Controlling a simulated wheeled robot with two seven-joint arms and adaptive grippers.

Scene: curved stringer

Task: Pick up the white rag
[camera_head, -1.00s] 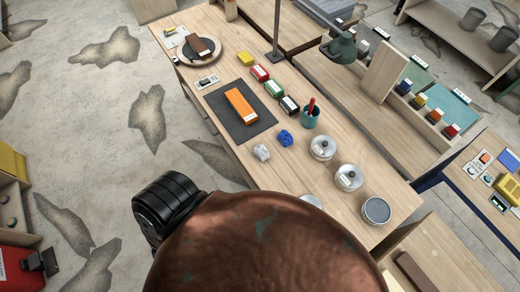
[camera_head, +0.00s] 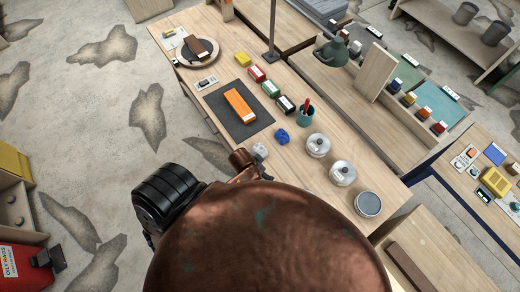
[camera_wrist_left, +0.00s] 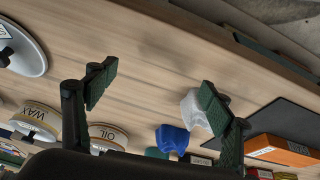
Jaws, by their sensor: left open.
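The white rag (camera_head: 260,151) is a small crumpled lump on the wooden workbench, left of the crumpled blue rag (camera_head: 282,136). In the left wrist view the white rag (camera_wrist_left: 189,110) lies beyond the right-hand finger, which hides part of it; the blue rag (camera_wrist_left: 172,138) is beside it. My left gripper (camera_wrist_left: 160,95) is open with nothing between its dark green fingers, above the bench. My right gripper is not in view.
Round tins (camera_head: 343,173) stand right of the rags. In the wrist view, bare bench top (camera_wrist_left: 150,50) lies ahead of the fingers.

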